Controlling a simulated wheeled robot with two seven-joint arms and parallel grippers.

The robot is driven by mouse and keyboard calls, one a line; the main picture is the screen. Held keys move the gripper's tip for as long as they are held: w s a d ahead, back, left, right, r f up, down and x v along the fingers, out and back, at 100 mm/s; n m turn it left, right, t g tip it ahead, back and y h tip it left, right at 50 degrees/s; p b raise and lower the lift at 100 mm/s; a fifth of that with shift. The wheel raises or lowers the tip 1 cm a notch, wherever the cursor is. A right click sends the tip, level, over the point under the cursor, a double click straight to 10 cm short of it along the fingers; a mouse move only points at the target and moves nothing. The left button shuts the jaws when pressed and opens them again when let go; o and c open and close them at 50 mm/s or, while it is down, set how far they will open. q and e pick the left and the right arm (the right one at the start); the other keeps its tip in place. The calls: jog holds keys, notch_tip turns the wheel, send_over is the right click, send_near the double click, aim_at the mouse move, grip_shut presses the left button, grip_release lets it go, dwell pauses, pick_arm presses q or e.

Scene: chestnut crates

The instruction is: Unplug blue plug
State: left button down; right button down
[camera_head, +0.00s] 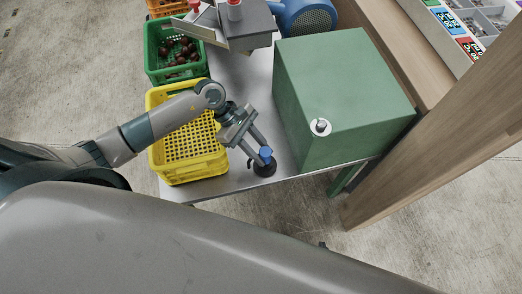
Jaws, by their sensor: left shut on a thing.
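The blue plug (265,152) is a small blue piece near the front edge of the grey table. My left gripper (258,156) reaches in from the left and is shut on the blue plug. A round black base (264,169) sits on the table directly under the plug. The fingers partly hide the plug and base, and I cannot tell whether the plug is seated in the base or just above it. My right gripper is not in view.
An empty yellow crate (190,173) stands left of the gripper, and a green crate (150,62) of chestnuts behind it. A large green box (345,95) with a round knob (320,126) stands close on the right. A wooden post (440,130) is further right.

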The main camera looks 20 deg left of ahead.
pick_arm(q)
jog(key=shift+f+b, duration=0.3)
jog(key=shift+f, duration=0.05)
jog(key=shift+r, duration=0.2)
jog(key=shift+r+p, duration=0.4)
jog(key=shift+r, duration=0.25)
jog(key=shift+b, duration=0.55)
dwell(1.3)
jog(key=shift+f+b, duration=0.9)
jog(key=shift+b, duration=0.1)
jog(key=shift+r, duration=0.35)
jog(key=shift+r+p, duration=0.45)
jog(key=shift+r, duration=0.15)
dwell(0.4)
